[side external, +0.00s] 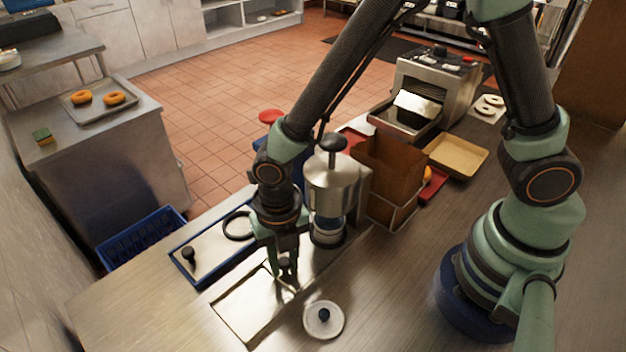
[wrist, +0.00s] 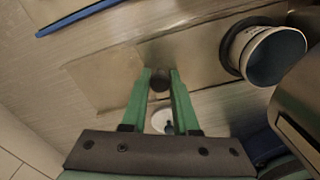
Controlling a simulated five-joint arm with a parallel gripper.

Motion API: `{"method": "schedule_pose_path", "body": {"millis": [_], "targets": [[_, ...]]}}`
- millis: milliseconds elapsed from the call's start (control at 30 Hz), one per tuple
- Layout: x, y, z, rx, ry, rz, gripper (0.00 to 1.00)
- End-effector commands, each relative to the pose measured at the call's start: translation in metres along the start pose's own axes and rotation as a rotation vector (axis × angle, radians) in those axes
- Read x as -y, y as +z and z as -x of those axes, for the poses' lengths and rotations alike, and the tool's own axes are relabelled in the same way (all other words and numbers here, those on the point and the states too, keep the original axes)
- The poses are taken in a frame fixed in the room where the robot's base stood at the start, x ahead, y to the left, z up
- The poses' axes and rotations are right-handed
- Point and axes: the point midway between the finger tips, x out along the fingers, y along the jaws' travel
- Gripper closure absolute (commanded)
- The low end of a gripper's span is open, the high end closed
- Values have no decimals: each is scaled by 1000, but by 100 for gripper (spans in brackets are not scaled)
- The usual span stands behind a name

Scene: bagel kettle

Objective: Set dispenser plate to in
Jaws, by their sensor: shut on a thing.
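My gripper (side external: 284,272) points down over the counter. Its two green fingers (wrist: 161,76) are closed around a dark round knob (wrist: 160,79), one finger on each side. The knob stands on a flat steel plate (wrist: 185,55), which appears to be the dispenser plate. In the side view, bare steel (side external: 243,312) lies in front of the gripper, but its exact edges are hard to tell from glare. The steel dispenser (side external: 326,184), with a black top knob, stands just right of and behind the gripper. A cup-like piece (side external: 327,228) sits under it; its open end shows in the wrist view (wrist: 275,55).
A round lid (side external: 323,320) with a dark knob lies right of the plate. A blue-edged tray (side external: 180,268) lies at left, with a black ring (side external: 238,226). A brown box (side external: 388,175) in a wire holder stands right of the dispenser. The front right counter is clear.

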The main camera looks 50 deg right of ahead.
Motion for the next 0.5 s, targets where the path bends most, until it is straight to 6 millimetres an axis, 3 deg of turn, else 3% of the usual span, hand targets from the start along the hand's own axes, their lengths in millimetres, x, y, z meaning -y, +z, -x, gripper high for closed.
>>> {"method": "schedule_pose_path", "body": {"millis": [267, 300, 333, 367, 500], "targets": [[6, 2, 0, -2, -4, -7, 100], [6, 2, 0, -3, -4, -7, 60], [6, 2, 0, -3, -4, -7, 49], [6, 2, 0, -3, -4, -7, 42], [5, 2, 0, -1, -2, -4, 42]]}}
